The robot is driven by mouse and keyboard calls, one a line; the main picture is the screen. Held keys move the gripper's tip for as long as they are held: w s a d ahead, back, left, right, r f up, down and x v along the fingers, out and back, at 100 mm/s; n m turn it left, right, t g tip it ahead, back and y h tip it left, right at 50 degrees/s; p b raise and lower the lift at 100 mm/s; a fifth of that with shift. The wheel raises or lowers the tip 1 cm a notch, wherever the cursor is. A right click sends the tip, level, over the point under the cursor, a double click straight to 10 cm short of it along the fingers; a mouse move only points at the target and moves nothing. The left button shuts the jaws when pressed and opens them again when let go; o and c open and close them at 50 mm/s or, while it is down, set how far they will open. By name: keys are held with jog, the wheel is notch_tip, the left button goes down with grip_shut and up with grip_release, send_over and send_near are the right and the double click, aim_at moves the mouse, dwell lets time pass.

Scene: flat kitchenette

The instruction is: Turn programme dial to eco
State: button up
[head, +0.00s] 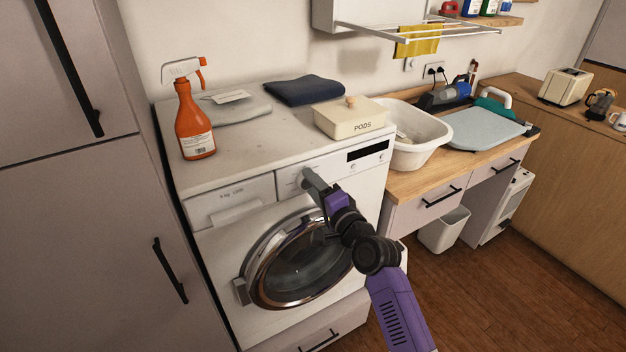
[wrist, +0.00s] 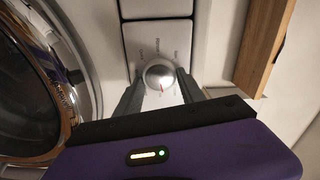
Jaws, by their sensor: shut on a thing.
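The programme dial (wrist: 159,76) is a round silver knob on the washing machine's front panel. My gripper (wrist: 160,84) is shut on the dial, one grey finger on each side. In the head view my gripper (head: 309,182) reaches the upper front of the white washing machine (head: 225,178), and its fingers largely hide the dial there. The machine's round glass door (head: 298,262) is shut, just below my arm.
On the machine's top stand an orange spray bottle (head: 194,125), a dark folded cloth (head: 304,90) and a cream PODS box (head: 349,118). A white basin (head: 417,150) stands on the wooden counter to the right. A tall cabinet (head: 90,240) stands close on the left.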

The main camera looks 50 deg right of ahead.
jog(key=shift+m+p, duration=0.4)
jog(key=shift+m, duration=0.5)
jog(key=shift+f, duration=0.1)
jog(key=o, duration=1.3)
jog(key=shift+b+v, duration=0.75)
jog(key=shift+v, duration=3.15)
jog(key=shift+d, duration=0.1)
